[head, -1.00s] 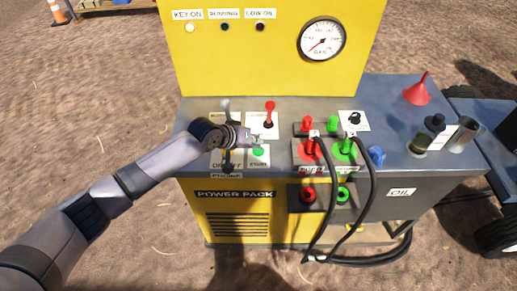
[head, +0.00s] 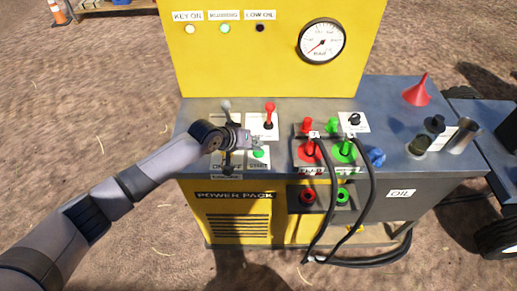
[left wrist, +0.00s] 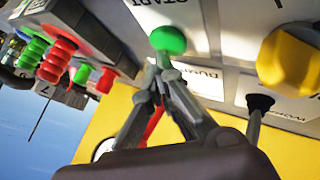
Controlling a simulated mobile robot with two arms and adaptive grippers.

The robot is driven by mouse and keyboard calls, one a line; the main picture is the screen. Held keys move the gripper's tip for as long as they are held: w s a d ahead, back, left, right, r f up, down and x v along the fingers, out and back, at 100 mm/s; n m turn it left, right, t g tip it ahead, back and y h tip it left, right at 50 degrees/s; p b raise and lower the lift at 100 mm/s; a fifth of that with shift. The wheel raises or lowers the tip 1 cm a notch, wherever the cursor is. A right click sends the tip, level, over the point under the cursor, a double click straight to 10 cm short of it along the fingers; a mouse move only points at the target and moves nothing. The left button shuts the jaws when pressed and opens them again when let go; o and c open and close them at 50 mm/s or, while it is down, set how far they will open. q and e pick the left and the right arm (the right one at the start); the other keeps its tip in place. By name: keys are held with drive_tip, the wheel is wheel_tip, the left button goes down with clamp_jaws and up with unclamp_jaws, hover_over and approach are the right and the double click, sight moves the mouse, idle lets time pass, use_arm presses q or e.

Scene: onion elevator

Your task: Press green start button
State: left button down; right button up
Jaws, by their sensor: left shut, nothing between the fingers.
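The green start button (head: 258,153) is on the grey top of the power pack, on a white label reading START. In the left wrist view the green button (left wrist: 168,40) is just beyond my shut fingertips; I cannot tell whether they touch it. My left gripper (head: 246,138) is shut and empty, just above and behind the button in the head view; it also shows in the left wrist view (left wrist: 163,70). On the yellow panel the middle indicator lamp (head: 225,29) glows green and the key-on lamp (head: 190,29) is lit. My right gripper is not in view.
A red-handled lever (head: 269,108) and a grey-knobbed lever (head: 226,106) stand close behind my left gripper. Red and green hose couplings (head: 326,150) with black hoses are to the right. A red funnel (head: 418,90) stands at the right end.

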use_arm(q)
drive_tip(key=shift+r+p, duration=0.55)
drive_tip(key=shift+r, duration=0.2)
wheel_tip(320, 180, up, 5)
drive_tip(key=p, duration=0.5)
idle(0.5)
